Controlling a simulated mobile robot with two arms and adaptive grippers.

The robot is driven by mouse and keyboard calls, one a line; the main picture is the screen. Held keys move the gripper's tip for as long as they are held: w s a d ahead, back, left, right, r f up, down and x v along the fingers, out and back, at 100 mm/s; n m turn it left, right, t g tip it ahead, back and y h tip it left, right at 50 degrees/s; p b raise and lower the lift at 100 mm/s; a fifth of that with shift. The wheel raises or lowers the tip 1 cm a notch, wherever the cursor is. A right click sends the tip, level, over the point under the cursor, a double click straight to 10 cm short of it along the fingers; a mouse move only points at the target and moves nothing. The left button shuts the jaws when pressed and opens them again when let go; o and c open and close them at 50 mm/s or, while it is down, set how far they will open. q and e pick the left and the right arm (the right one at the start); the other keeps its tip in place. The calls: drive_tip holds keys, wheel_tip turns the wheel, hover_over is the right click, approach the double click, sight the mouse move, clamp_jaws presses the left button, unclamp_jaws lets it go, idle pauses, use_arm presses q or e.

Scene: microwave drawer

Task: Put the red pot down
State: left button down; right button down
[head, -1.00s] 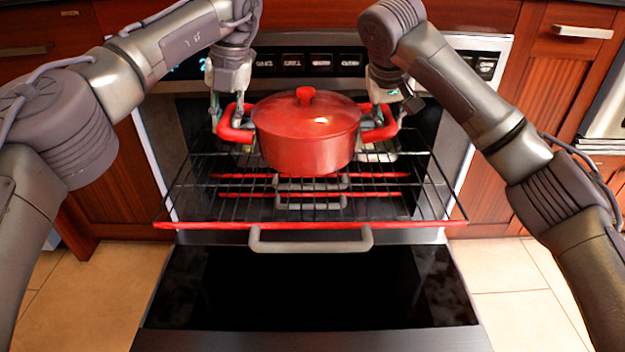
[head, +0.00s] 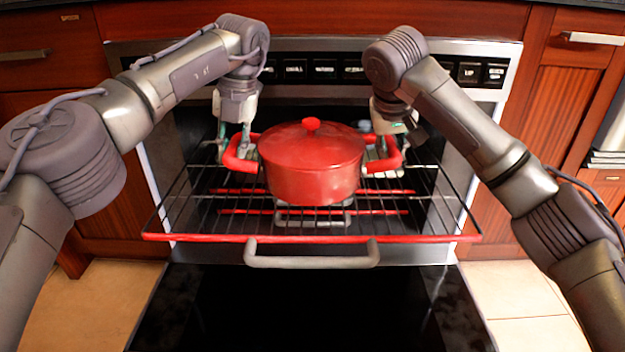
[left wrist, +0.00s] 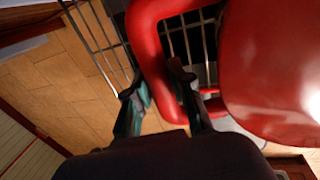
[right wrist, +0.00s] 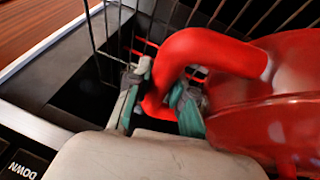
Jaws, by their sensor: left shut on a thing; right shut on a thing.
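The red pot (head: 311,170), lid on with a round knob, is upright over the pulled-out wire rack (head: 420,212) of the oven. Whether its base touches the rack wires I cannot tell. My left gripper (head: 234,150) is shut on the pot's left handle; the left wrist view shows its fingers (left wrist: 158,97) on either side of the red loop (left wrist: 146,40). My right gripper (head: 390,150) is shut on the right handle; the right wrist view shows its fingers (right wrist: 160,100) around that loop (right wrist: 205,48). The pot's underside is hidden.
The rack has a red front bar and a grey handle (head: 312,258). The dark oven door (head: 310,310) lies open below it. Lower racks with red bars show beneath. Wooden cabinets (head: 560,100) flank the oven. Free rack surface shows left and right of the pot.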

use_arm(q)
drive_tip(key=shift+a, duration=0.1)
